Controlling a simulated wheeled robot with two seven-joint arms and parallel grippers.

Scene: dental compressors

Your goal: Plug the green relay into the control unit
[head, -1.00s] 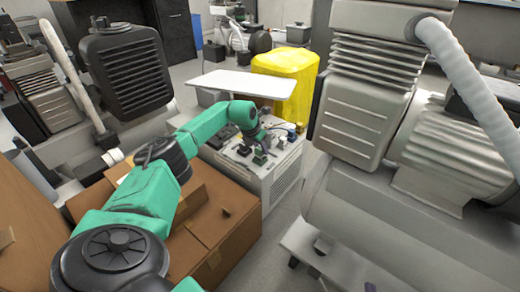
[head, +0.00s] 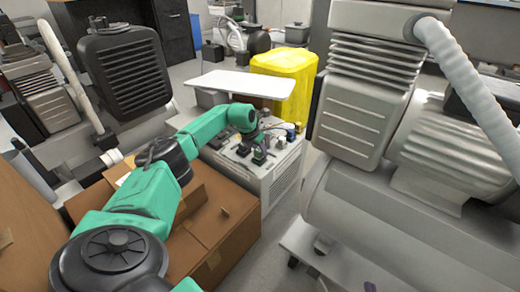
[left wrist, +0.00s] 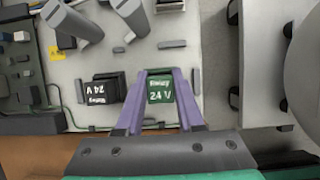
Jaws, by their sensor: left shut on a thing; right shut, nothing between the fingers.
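The green relay (left wrist: 160,90) is marked 24 V and sits between the two purple fingers of my left gripper (left wrist: 160,80) in the left wrist view. My left gripper is shut on it, above the light panel of the control unit (left wrist: 135,68). A black relay (left wrist: 108,88), also marked 24 V, is on the panel to the left. In the head view the green relay (head: 259,157) is small, below my left gripper (head: 258,146), over the control unit (head: 283,181). I cannot tell whether the relay touches the panel. My right gripper is not in view.
Cardboard boxes (head: 220,225) stand in front of the control unit. A big grey compressor (head: 350,200) is close on the right. A white board (head: 240,83) and a yellow-covered thing (head: 287,75) are behind. Several grey posts and blocks stand on the panel.

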